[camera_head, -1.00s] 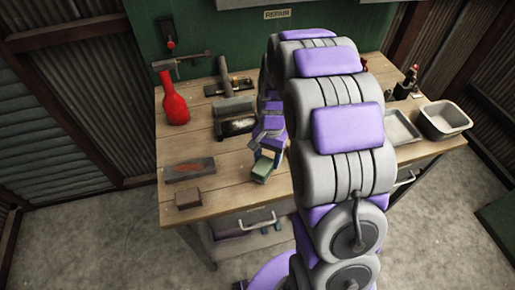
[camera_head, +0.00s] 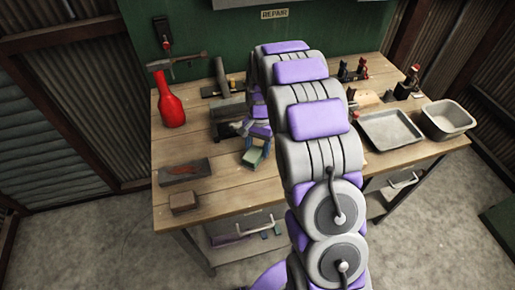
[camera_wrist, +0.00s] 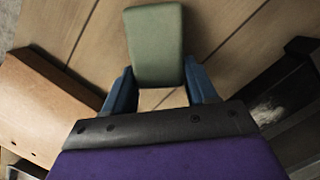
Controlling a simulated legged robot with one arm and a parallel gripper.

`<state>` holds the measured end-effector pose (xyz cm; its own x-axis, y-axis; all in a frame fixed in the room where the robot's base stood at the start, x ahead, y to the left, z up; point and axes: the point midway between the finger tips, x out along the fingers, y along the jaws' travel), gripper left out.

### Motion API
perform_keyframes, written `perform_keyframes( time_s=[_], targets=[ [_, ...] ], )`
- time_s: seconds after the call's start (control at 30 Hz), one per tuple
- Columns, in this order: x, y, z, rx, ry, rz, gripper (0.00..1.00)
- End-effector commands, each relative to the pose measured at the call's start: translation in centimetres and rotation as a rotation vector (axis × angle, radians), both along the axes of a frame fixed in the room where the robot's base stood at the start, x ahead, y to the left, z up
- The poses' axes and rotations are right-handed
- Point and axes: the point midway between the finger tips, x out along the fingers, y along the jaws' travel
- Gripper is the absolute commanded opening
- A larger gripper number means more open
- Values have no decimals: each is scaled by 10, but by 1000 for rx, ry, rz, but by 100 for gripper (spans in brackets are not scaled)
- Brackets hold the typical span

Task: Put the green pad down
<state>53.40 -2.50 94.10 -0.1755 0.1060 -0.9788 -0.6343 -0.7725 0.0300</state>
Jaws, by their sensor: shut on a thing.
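The green pad (camera_head: 252,156) is a small flat block. My gripper (camera_head: 256,147) is shut on it near the middle of the wooden workbench (camera_head: 230,190). In the wrist view the green pad (camera_wrist: 155,45) sticks out beyond the blue fingers of my gripper (camera_wrist: 160,90), one on each side of its near end. Bare bench wood shows around the pad. I cannot tell whether the pad touches the bench top. My arm covers part of the bench to the right.
A metal tray (camera_head: 390,130) and a grey bin (camera_head: 447,119) stand at right. The front-left bench top is mostly clear.

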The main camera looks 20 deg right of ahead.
Motion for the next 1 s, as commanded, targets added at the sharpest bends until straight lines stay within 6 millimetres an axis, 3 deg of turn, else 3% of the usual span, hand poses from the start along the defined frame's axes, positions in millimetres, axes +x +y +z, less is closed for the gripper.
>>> perform_keyframes(
  time_s=[0.3,0.33,0.57,0.87,1.0],
  targets=[
    [0,1,-2,0,-2,1,8],
    [0,0,-2,0,-2,1,59],
    [0,-1,-2,0,-3,1,81],
    [1,0,0,0,-4,1,82],
    [4,-1,16,-1,-6,1,82]
  ],
)
